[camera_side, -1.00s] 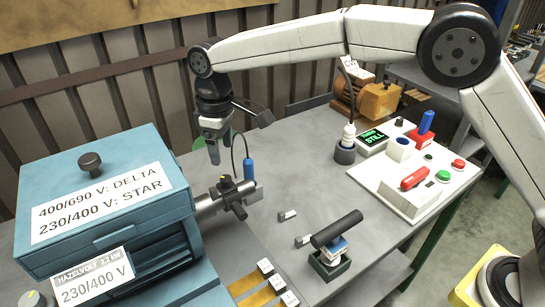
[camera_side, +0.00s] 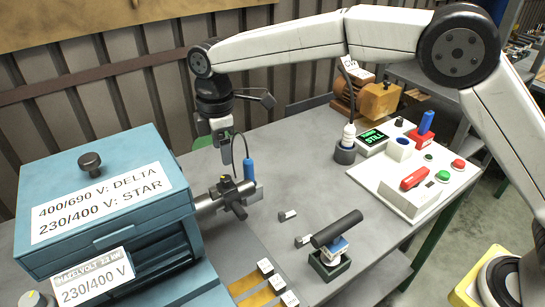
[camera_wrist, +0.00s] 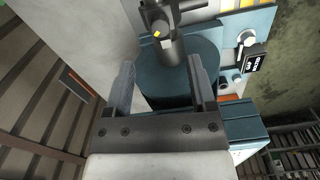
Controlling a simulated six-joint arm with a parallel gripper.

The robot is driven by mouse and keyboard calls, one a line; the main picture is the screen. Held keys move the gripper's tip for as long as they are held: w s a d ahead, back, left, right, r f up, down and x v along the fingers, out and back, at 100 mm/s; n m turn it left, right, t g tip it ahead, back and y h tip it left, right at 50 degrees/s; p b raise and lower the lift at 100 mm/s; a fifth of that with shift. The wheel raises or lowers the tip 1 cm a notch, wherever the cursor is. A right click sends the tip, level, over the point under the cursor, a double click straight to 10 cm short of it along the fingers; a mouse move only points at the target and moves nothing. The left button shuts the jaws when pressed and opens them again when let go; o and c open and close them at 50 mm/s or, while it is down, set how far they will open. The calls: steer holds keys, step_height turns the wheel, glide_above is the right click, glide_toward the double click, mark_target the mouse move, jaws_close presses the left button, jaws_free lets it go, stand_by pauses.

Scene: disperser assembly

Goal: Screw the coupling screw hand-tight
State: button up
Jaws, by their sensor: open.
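The dark coupling (camera_side: 232,194) sits on the grey shaft at the right side of the blue motor housing (camera_side: 95,205). A small yellow mark (camera_side: 223,178) shows on top of it; I cannot clearly make out the screw. In the wrist view the coupling (camera_wrist: 172,13) is at the top edge, with a yellow spot on it. My gripper (camera_side: 226,158) hangs above and slightly behind the coupling, apart from it. In the wrist view my gripper (camera_wrist: 160,75) has its two fingers spread, nothing held between them, over the housing's round blue end.
A blue-handled tool (camera_side: 248,170) with a black cable stands right beside the coupling. A black-handled tool (camera_side: 336,230) rests in a dark green holder. Small metal blocks (camera_side: 287,215) lie on the bench. A white control panel (camera_side: 415,175) stands at right. The bench between is mostly clear.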

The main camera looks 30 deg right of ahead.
mark_target(226, 177)
steer(key=n, duration=0.6)
steer(key=shift+f, duration=3.9)
jaws_close()
